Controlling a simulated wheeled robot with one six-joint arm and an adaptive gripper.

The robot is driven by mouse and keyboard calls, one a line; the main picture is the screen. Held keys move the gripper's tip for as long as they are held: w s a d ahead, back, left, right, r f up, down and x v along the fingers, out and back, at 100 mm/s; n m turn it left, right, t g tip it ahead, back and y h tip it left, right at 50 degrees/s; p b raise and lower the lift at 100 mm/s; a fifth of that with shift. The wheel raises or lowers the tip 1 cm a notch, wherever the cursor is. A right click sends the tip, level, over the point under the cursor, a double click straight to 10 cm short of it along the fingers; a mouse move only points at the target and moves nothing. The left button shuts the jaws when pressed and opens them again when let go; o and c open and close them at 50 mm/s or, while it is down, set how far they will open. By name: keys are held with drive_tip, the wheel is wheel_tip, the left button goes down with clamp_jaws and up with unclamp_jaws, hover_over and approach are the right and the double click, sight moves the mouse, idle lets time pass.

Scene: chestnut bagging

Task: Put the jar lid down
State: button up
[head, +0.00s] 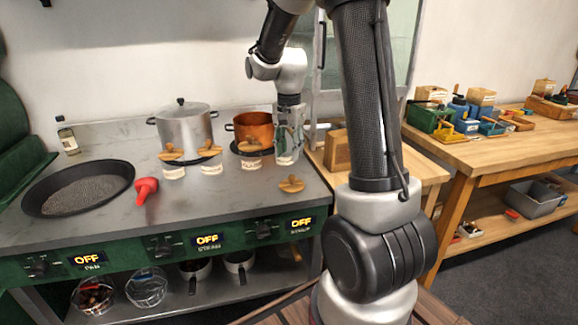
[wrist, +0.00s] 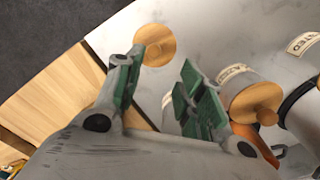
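A round wooden jar lid (head: 291,184) with a knob lies on the metal counter near its right front edge. In the wrist view the lid (wrist: 155,45) lies beyond and between my fingertips, apart from them. My gripper (wrist: 158,84) is open, with its green-padded fingers spread and nothing held. How the fingers stand to that jar is partly hidden.
Lidded, labelled jars (head: 173,172) (head: 211,168) (head: 250,164) stand to the left. A steel pot (head: 183,128), a copper pot (head: 256,128), a dark pan (head: 78,188) and a red tool (head: 146,189) are on the counter. The front middle is clear.

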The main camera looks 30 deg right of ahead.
drive_tip(key=s+a+r+n+t, duration=0.25)
drive_tip(key=s+r+n, duration=0.35)
drive_tip(key=s+r, duration=0.55)
drive_tip(key=s+a+r+n+t, duration=0.1)
drive_tip(key=s+n, duration=0.5)
drive_tip(key=s, duration=0.6)
drive_tip(key=shift+a+t, duration=0.35)
drive_tip(key=shift+a, duration=0.5)
drive_tip(key=shift+s, duration=0.1)
